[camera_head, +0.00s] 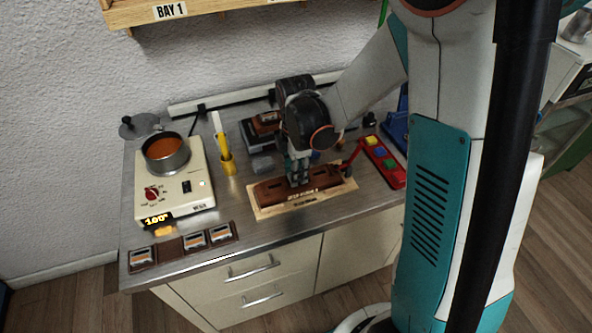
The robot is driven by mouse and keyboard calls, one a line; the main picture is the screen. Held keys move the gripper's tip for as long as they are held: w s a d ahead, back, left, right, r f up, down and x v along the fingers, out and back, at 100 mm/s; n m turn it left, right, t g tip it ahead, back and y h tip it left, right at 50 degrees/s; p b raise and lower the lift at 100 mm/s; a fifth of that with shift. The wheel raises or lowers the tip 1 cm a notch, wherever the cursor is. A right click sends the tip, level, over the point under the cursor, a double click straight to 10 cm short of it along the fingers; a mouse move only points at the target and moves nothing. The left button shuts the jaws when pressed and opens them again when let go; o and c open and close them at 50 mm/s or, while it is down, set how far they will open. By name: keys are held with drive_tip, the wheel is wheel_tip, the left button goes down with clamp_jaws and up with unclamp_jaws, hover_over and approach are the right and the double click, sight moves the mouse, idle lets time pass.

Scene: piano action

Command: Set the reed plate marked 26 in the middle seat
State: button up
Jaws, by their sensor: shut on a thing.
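My gripper (298,179) points down over the middle of a dark brown wooden block (268,191), which lies on a pale wooden board (262,212). The jaws are shut on what seems to be a reed plate; the fingers hide most of it and no number can be read. I cannot tell whether it touches the middle seat, which is hidden behind the fingers. Reed plates (221,234) lie in a brown tray (169,248) at the bench's front left. One slot there, second from left, is empty. Their marks are too small to read.
A cream hotplate (175,202) with a pot of orange liquid (166,153) stands at left, its display lit. A yellow holder (228,164) stands between it and the block. A red tray with coloured pieces (381,163) is at right. The steel front strip is mostly clear.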

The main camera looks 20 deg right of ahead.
drive_tip(key=shift+f, duration=0.15)
drive_tip(key=o, duration=1.1)
wheel_tip(320, 180, up, 12)
drive_tip(key=shift+r, duration=0.1)
drive_tip(key=s+r+m+t, duration=0.2)
drive_tip(key=s+m, duration=0.3)
drive_tip(key=m, duration=0.1)
drive_tip(key=s+r+m+t, duration=0.2)
drive_tip(key=s+m, duration=0.3)
drive_tip(key=m, duration=0.1)
drive_tip(key=s+r+m+t, duration=0.2)
drive_tip(key=s+m+t, duration=0.1)
drive_tip(key=s+m, duration=0.2)
drive_tip(key=shift+m, duration=0.5)
